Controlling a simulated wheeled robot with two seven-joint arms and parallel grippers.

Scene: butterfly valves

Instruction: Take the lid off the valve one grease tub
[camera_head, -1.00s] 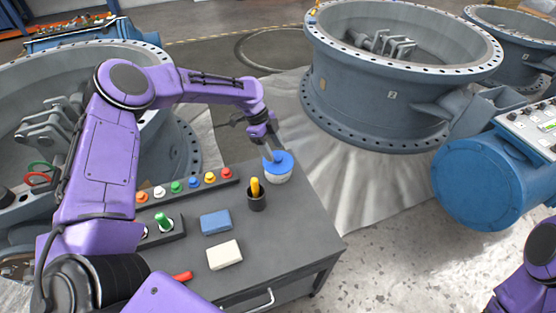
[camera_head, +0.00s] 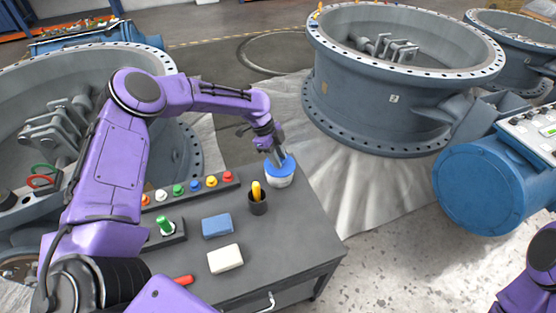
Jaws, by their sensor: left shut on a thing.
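The grease tub (camera_head: 281,182) is white and stands at the far right corner of the grey cart top. Its blue lid (camera_head: 287,170) sits on the tub, or so close above it that I see no clear gap. My left gripper (camera_head: 279,160) reaches down from the left and is shut on the blue lid at its upper edge. The gripper hides part of the lid. Part of my right arm shows at the lower right edge, but its gripper is out of the picture.
On the grey cart (camera_head: 300,230) are a black cup (camera_head: 257,206) with a yellow-handled tool, a row of coloured knobs (camera_head: 194,187), a blue block (camera_head: 216,226), a cream block (camera_head: 225,259) and a green-topped peg (camera_head: 167,225). Large grey valves (camera_head: 340,105) stand behind.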

